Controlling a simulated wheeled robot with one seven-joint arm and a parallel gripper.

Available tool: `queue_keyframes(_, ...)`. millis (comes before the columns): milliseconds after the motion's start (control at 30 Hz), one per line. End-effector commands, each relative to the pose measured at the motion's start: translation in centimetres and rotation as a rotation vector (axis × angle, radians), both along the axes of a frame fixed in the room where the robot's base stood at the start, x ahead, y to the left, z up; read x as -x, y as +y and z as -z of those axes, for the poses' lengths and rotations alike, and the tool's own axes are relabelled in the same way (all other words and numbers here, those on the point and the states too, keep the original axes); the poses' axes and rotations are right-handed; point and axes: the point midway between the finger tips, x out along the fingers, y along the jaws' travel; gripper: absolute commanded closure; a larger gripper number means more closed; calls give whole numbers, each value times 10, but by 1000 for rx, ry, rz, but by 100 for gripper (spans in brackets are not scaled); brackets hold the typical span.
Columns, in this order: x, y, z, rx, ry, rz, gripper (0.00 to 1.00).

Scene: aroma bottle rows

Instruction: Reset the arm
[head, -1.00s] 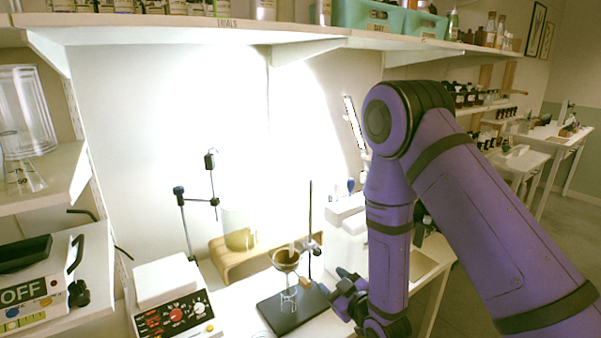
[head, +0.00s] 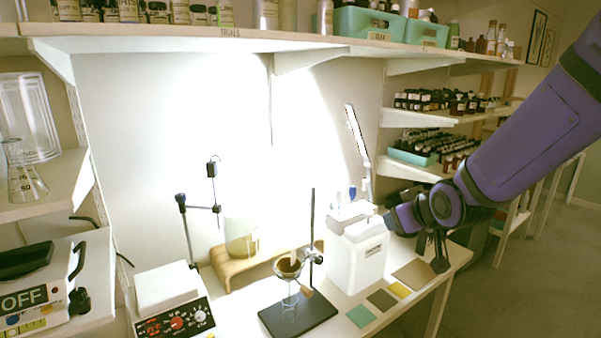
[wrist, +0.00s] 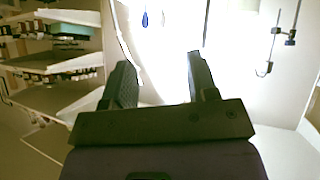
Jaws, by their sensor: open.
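My purple arm reaches in from the right in the head view. My gripper (head: 440,255) hangs over the right end of the bench, to the right of the white container (head: 357,262). In the wrist view my gripper (wrist: 158,75) shows two dark fingers spread apart with nothing between them. Beyond them are the bright wall and part of the shelves.
A stand with a funnel (head: 290,268) is left of the white container. A hotplate-like device (head: 172,312) sits further left. Coloured squares (head: 382,300) lie on the bench front. Shelves of dark bottles (head: 440,148) are behind my arm. A long shelf (head: 200,40) runs overhead.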

Motion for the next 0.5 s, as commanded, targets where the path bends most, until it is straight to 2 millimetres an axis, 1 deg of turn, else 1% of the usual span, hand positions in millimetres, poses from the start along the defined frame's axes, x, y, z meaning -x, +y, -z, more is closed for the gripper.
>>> queue_keyframes(33,9,-8,-13,-3,16,22,47)
queue_keyframes(167,37,-26,-37,-13,84,77,47)
queue_keyframes(200,47,-31,-43,-16,106,95,47)
queue_keyframes(367,89,-49,-67,-32,192,163,47)
queue_keyframes(500,130,-63,-85,-49,265,221,47)
